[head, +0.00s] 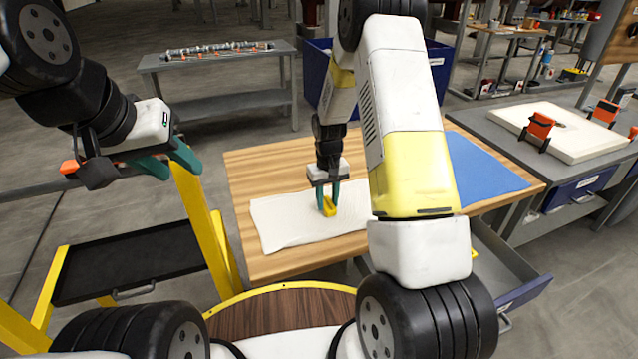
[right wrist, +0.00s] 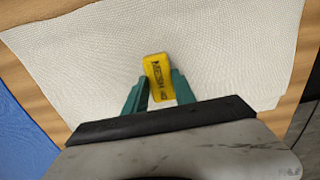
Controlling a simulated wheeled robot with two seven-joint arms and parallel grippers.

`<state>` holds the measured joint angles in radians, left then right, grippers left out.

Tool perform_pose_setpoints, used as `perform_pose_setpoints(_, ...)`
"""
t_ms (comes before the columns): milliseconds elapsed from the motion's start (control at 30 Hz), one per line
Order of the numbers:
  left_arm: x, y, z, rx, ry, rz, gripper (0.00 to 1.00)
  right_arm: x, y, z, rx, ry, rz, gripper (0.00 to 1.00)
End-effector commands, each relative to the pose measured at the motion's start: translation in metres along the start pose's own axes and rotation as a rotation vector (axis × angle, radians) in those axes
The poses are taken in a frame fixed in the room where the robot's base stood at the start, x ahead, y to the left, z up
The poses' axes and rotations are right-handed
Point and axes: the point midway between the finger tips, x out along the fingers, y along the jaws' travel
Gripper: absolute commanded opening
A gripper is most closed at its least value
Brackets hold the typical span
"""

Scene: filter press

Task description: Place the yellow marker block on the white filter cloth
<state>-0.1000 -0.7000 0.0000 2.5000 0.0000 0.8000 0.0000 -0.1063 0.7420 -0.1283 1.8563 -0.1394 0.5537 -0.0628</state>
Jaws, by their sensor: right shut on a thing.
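The yellow marker block (head: 327,207) is between the green fingers of my right gripper (head: 328,200), over the white filter cloth (head: 282,222). In the right wrist view the block (right wrist: 158,78) has dark lettering and sits between the fingertips of the right gripper (right wrist: 160,92), with the cloth (right wrist: 90,55) behind it. I cannot tell whether the block touches the cloth. The cloth lies on the wooden table, partly hidden by my right arm. My left gripper (head: 168,166) is raised at the left, away from the table; its fingers look apart and empty.
The wooden table (head: 250,165) also carries a blue cloth (head: 485,167) at its right. A blue bin (head: 318,62) stands behind it. A grey bench with a white plate (head: 560,130) and orange clamps is at the right. A black tray cart (head: 130,262) is at the left.

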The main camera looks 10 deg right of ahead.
Motion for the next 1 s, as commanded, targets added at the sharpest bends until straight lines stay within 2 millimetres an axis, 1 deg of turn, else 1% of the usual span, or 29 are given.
perform_pose_setpoints(167, 0.0, 0.0, 0.0, 0.0, 0.0, 0.0, 0.4, -0.001, 0.0, 0.0, 0.0, 0.001, 0.0, 0.0)
perform_pose_setpoints(667, 0.0, 0.0, 0.0, 0.0, 0.0, 0.0, 0.4, 0.013, 0.001, 0.002, 0.001, -0.003, 0.001, 0.0)
perform_pose_setpoints(700, 0.0, 0.0, 0.0, 0.0, 0.0, 0.0, 0.4, 0.013, 0.001, 0.002, 0.001, -0.004, 0.001, 0.36)
perform_pose_setpoints(800, 0.0, 0.0, 0.0, 0.0, 0.0, 0.0, 0.4, 0.014, 0.001, 0.003, 0.001, -0.006, 0.0, 0.54)
perform_pose_setpoints(1000, 0.0, 0.0, 0.0, 0.0, 0.0, 0.0, 0.4, 0.014, 0.001, 0.004, 0.001, -0.009, 0.0, 0.54)
